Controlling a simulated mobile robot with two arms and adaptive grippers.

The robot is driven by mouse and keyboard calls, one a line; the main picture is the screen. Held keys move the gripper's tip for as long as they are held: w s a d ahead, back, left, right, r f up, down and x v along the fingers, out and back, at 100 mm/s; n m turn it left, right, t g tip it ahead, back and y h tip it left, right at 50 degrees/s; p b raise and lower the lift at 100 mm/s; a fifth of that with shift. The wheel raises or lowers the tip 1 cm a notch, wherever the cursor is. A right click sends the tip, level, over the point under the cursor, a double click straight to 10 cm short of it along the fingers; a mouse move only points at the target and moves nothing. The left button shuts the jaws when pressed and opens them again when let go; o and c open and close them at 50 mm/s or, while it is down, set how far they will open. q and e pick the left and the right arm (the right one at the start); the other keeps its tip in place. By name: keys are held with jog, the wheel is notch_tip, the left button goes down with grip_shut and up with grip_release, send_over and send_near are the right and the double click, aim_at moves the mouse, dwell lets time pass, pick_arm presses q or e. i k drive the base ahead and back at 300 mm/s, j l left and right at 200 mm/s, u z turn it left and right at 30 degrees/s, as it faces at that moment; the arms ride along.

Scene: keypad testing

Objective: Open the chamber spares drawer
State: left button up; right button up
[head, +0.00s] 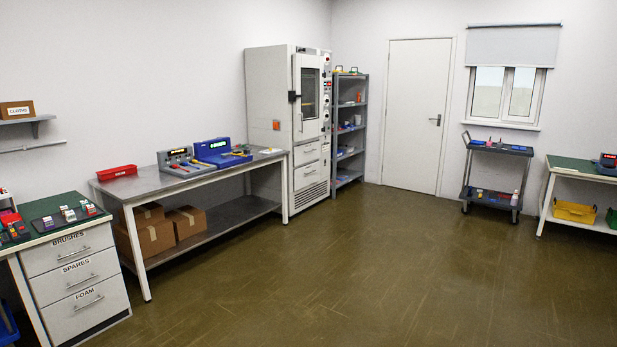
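A tall white test chamber (272,130) stands at the back wall with its windowed door (309,92) shut. Two drawer fronts, an upper one (307,153) and a lower one (307,175), sit under that door and look closed. Any labels on them are too small to read. A separate white drawer unit (88,318) at the left front has closed drawers labelled BRUSHES, SPARES (77,279) and FOAM. Neither of my grippers is in view.
A metal workbench (135,189) with two devices, a red tray (117,172) and cardboard boxes (150,236) below runs along the left wall. A grey shelf (364,150) stands right of the chamber; a dark cart (498,150) is farther right. The central floor (350,260) is clear.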

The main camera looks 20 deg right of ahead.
aim_at(303, 176)
jog(key=i+l+z, duration=0.5)
jog(key=i, duration=0.25)
jog(key=i+z, duration=0.45)
jog(key=i, duration=2.6)
jog(key=i+l, duration=0.1)
jog(key=i, duration=1.05)
jog(key=i+u, duration=0.1)
jog(key=i, duration=1.05)
jog(key=i+l, duration=0.15)
jog(key=i, duration=1)
jog(key=i+l, duration=0.15)
jog(key=i, duration=1)
